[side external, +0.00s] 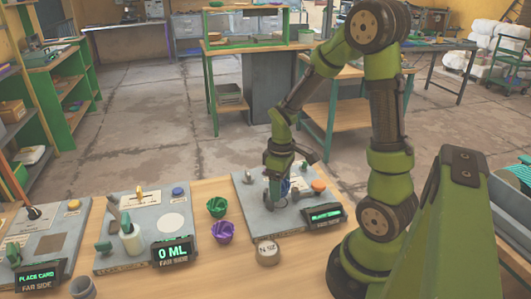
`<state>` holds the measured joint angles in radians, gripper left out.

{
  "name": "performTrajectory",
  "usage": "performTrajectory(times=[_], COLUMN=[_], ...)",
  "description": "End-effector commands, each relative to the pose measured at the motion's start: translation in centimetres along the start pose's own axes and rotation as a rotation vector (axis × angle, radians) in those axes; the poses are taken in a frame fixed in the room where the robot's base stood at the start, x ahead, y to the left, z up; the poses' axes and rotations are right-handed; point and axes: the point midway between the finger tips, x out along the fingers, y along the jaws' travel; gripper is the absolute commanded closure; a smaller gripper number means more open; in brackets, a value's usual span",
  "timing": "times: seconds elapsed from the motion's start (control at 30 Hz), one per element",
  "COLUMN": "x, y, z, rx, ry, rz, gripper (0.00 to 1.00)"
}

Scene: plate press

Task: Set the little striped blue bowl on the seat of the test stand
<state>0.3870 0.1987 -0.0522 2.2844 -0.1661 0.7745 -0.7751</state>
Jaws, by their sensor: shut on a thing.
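My gripper (279,188) points down over the grey plate of the test stand (250,194) at the right of the bench. It is shut on a small blue thing (285,187), which seems to be the striped blue bowl. The fingers hide most of it, and its stripes are too small to make out. The bowl is low over the middle of the stand. I cannot tell whether it touches the seat, which is hidden behind the gripper and bowl.
The stand carries an orange button (319,185) and a green-lit display (325,214). A green bowl (217,207), a purple bowl (222,231) and a labelled weight (267,252) stand left of and in front of it. Another station with a 0 ML display (173,252) is farther left.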

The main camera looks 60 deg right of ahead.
Motion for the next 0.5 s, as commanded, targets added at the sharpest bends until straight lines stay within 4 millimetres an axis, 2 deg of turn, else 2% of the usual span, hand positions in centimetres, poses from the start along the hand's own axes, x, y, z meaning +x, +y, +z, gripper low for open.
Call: performTrajectory(times=[0.03,0.2,0.23,0.3,0.4,0.5], x=[2.32,2.32,2.32,2.32,2.32,2.32], y=[-0.47,-0.47,-0.47,-0.48,-0.49,-0.50], z=[-0.04,-0.04,-0.04,-0.04,-0.04,-0.04], rx=[-0.027,-0.027,-0.027,-0.027,-0.027,-0.027], ry=[-0.004,-0.004,-0.004,-0.004,-0.004,-0.004], rz=[0.007,0.007,0.007,0.007,0.006,0.006], gripper=[0.54,0.54,0.34,0.24,0.08,0.08])
